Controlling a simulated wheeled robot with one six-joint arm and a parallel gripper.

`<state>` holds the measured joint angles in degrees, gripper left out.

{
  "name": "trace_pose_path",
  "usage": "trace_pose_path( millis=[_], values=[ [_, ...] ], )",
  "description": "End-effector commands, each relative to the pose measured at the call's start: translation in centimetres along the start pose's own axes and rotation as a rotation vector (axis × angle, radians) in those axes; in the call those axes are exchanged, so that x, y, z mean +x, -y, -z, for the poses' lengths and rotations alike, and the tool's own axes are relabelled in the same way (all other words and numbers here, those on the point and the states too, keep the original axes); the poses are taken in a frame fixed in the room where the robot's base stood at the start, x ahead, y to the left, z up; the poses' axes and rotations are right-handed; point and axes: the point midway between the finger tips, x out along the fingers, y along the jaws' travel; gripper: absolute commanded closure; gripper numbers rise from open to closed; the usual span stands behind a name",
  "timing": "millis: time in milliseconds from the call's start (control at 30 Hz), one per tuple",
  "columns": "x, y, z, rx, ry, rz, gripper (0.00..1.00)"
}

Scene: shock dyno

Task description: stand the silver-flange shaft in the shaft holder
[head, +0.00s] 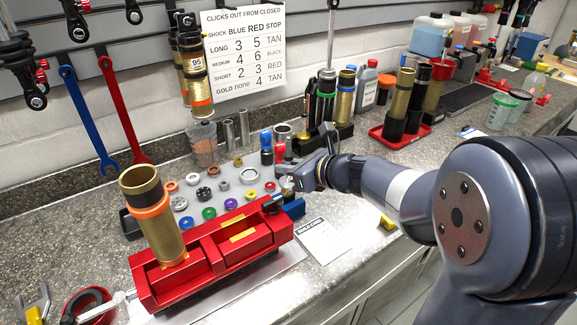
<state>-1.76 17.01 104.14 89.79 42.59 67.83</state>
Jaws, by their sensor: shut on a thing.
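My gripper (289,172) is at the right edge of the grey parts mat, behind the right end of the red fixture. It is shut on a small dark part (287,187), mostly hidden by the jaws, so I cannot tell whether this is the silver-flange shaft. A bright upright rod with a silver collar (327,73) stands behind my gripper, above a black body with a green ring. A black block (341,138) at its foot may be the shaft holder; my arm partly hides it.
The red fixture (215,258) carries a tall gold cylinder (152,215) at front left. The grey mat (226,172) holds several coloured rings. Blue-topped and red-topped parts stand close behind my gripper. A white card (325,243) lies right of the fixture. A red tray (399,138) holds cylinders.

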Motion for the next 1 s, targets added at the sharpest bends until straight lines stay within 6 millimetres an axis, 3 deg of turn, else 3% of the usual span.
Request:
trace_pose_path(
  millis=[1000],
  values=[
    [0.5, 0.0, 1.2, 0.0, -0.001, 0.0, 1.0]
  ],
)
